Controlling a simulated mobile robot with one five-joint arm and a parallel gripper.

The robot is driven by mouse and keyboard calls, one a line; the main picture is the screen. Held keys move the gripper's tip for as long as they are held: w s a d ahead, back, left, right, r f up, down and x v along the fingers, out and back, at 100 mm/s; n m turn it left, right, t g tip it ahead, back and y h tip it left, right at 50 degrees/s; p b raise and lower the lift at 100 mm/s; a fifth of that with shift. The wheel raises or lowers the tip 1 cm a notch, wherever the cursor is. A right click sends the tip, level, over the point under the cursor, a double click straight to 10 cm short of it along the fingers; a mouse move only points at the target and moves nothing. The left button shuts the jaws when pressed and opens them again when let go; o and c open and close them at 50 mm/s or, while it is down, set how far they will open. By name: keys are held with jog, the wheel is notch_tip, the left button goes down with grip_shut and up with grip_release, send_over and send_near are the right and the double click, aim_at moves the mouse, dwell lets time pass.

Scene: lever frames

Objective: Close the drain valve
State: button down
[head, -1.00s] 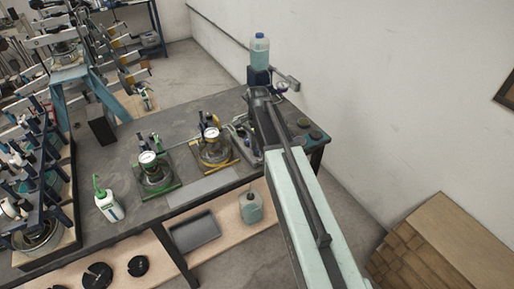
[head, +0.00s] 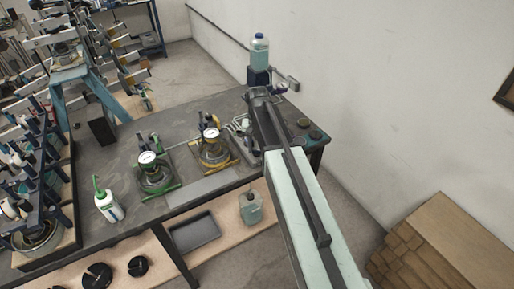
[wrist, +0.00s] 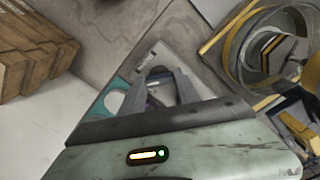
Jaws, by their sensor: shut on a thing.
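In the head view my arm reaches over the far right end of the dark workbench (head: 125,165), and its far end covers much of the unit there. My gripper (wrist: 165,92) shows in the wrist view, with its dark fingers shut around a small grey part that looks like the valve handle (wrist: 163,96). The fingers and wrist hide most of this part, so its angle cannot be told. A gauge (head: 281,87) and a light blue bottle (head: 260,50) on a dark stand show beyond the arm's end. Pale tubing (head: 240,125) lies left of the arm.
Two gauge units, one with yellow parts (head: 212,149) and one with green (head: 152,176), stand left of my arm. A white bottle (head: 110,207) stands near the bench's front edge. A jug (head: 250,208) sits on the lower shelf. The wall (head: 385,100) is close on the right.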

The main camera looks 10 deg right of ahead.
jog(key=n, duration=0.7)
dwell(0.6)
jog(key=c, duration=0.9)
grip_release()
notch_tip(320, 180, up, 8)
jog(key=p, duration=0.8)
jog(key=shift+f, duration=0.1)
